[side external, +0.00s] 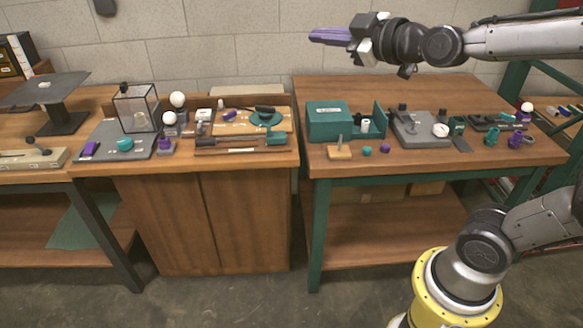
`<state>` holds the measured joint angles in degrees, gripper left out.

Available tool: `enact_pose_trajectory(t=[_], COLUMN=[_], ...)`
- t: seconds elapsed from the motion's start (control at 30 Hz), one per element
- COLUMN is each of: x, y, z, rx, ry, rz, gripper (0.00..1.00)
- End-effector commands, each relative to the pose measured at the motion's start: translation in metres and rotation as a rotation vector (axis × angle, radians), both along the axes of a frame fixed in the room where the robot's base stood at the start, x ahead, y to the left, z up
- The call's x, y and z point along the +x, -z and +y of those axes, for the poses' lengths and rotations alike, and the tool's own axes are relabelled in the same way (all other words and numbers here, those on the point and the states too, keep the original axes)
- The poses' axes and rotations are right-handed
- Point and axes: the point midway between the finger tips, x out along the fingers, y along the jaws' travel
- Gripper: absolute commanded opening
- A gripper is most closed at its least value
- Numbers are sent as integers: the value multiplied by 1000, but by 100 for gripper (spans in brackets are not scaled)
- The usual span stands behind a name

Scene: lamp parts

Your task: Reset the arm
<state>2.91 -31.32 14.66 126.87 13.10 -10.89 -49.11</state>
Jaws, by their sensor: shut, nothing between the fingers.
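My gripper (318,36) is at the top middle of the side view, high above the tables and clear of everything on them. Its purple fingers point left and look closed together, with nothing held. My arm reaches in from the right edge at the top. Lamp parts lie on the tables below: a glass box with a dark frame (136,108) and white bulbs (177,99) stand on the left table. A teal box (330,121) sits on the right table.
The right table (420,88) has a clear strip along its back. Its front part holds small purple and teal pieces (385,148) and a grey fixture (417,130). A wooden cabinet (200,220) stands left, with a gap between it and the right table. A block wall is behind.

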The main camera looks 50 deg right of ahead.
Motion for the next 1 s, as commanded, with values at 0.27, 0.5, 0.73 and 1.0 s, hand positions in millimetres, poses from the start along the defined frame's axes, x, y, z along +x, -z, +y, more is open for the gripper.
enact_pose_trajectory(t=[0.27,0.5,0.73,1.0], x=[-111,-189,-215,-214], y=[66,145,162,162], z=[36,31,28,29], rx=[276,468,570,577], ry=[-33,170,300,302], rz=[362,741,856,852], gripper=[0,0,0,0])
